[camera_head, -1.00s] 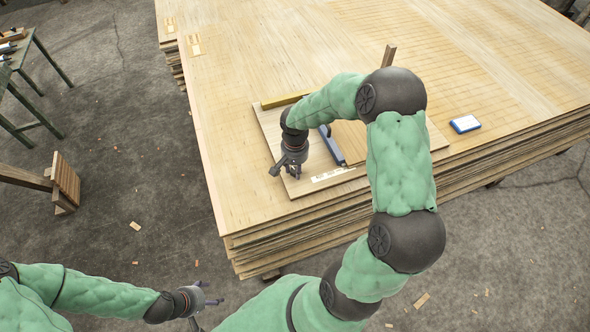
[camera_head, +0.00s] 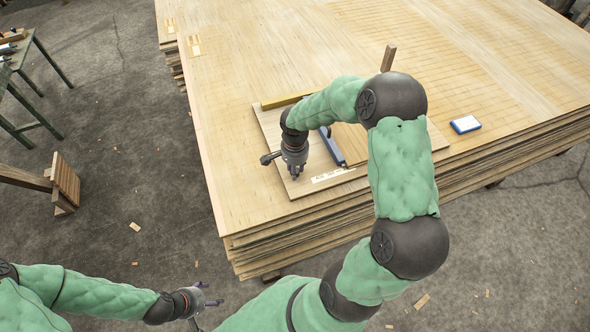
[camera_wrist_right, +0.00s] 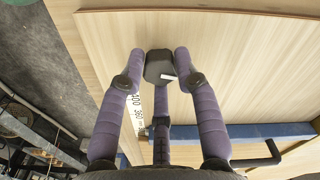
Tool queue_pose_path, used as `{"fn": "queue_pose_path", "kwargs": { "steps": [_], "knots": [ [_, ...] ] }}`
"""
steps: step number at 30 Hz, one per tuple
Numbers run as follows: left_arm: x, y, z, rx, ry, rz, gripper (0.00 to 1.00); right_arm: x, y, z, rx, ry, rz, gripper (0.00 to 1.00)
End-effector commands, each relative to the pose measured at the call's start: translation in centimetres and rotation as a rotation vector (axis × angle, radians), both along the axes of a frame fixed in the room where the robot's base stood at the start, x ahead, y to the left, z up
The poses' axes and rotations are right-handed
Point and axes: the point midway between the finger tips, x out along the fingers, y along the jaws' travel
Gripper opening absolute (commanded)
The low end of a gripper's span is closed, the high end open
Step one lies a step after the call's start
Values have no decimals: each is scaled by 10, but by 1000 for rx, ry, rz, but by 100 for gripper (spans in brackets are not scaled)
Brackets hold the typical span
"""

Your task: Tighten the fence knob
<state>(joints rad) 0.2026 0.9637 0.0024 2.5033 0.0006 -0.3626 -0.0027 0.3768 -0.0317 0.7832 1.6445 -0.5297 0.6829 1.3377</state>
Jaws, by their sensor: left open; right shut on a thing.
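The fence knob (camera_wrist_right: 158,64) is dark and faceted, with a small white mark, and sits between the purple fingers of my right gripper (camera_wrist_right: 158,72) in the right wrist view. The gripper is shut on it. In the head view my right gripper (camera_head: 295,174) points down over the front left of a wooden board (camera_head: 285,184), hiding the knob. The blue fence (camera_head: 332,146) lies on the board just right of it, and it also crosses the right wrist view (camera_wrist_right: 260,131). My left gripper (camera_head: 203,299) is open and empty, low over the floor.
The board lies on a large veneer stack (camera_head: 240,120). A white printed scale (camera_head: 328,175) runs along its front. A yellow strip (camera_head: 286,99) lies at its back edge. A blue and white box (camera_head: 465,124) stands to the right.

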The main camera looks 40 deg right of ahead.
Motion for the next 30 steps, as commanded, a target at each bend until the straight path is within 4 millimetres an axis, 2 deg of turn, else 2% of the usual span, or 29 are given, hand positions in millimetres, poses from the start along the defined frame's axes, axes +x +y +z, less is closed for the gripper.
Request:
{"fn": "queue_pose_path", "kwargs": {
  "steps": [11, 21, 30],
  "knots": [
    [0, 0, 0, 0, 0, 0, 69, 1, 0, 0, 1, -2, -41, 9],
    [0, 0, 0, 0, 0, 0, 69, 1, 0, 0, 1, -2, -307, 9],
    [0, 0, 0, 0, 0, 0, 69, 1, 0, 0, 1, -2, -320, 9]
  ]
}}
